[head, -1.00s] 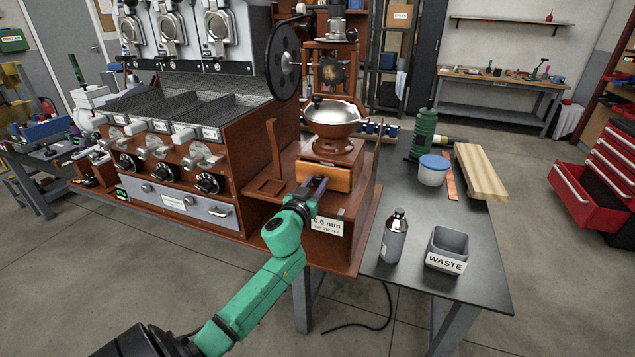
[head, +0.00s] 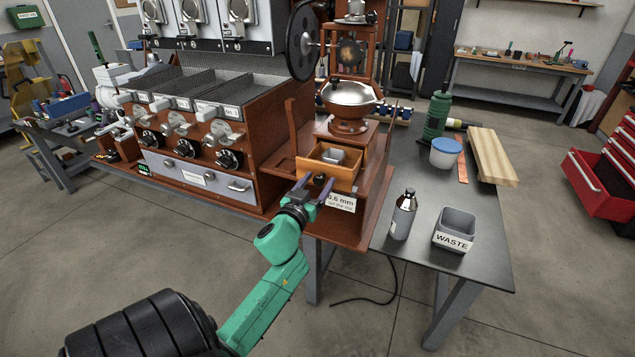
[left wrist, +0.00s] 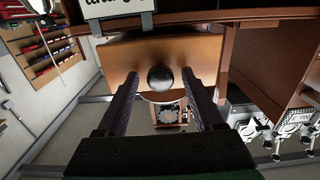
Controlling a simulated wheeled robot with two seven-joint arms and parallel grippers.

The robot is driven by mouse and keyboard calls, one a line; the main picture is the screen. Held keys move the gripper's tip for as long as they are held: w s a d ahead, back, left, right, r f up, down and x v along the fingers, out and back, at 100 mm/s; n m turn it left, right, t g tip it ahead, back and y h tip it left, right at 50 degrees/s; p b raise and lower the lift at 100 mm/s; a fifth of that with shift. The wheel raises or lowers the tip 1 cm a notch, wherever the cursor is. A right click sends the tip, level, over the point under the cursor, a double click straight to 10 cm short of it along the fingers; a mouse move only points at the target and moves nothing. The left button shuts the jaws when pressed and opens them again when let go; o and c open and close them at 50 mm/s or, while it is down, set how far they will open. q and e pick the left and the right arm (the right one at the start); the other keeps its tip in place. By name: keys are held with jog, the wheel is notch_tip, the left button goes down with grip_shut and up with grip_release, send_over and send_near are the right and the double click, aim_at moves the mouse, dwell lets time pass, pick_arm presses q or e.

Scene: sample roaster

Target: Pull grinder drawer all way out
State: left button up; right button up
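The grinder drawer (head: 327,176) is a wooden box with a dark round knob on its front. In the head view it stands pulled out from the grinder body (head: 357,138), its open top showing and a small grey thing (head: 333,156) inside. I cannot tell whether its back end is still in the grinder. My left gripper (head: 316,184) is at the drawer front. In the left wrist view, its two fingers stand apart on either side of the knob (left wrist: 160,77), with a gap on each side. My right gripper is out of view.
The grinder's metal hopper (head: 349,95) is above the drawer. The roaster (head: 230,150) stands to the left. A bottle (head: 403,214), a grey WASTE bin (head: 455,228) and a blue-lidded tub (head: 445,153) stand on the dark table to the right. The floor in front is clear.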

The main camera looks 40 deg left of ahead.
pick_arm(q)
jog(key=shift+s+d, duration=0.15)
jog(key=shift+s, duration=0.25)
jog(key=b+v, duration=0.2)
jog(key=v, duration=1.1)
jog(key=shift+s+d, duration=0.15)
jog(key=shift+s, duration=0.2)
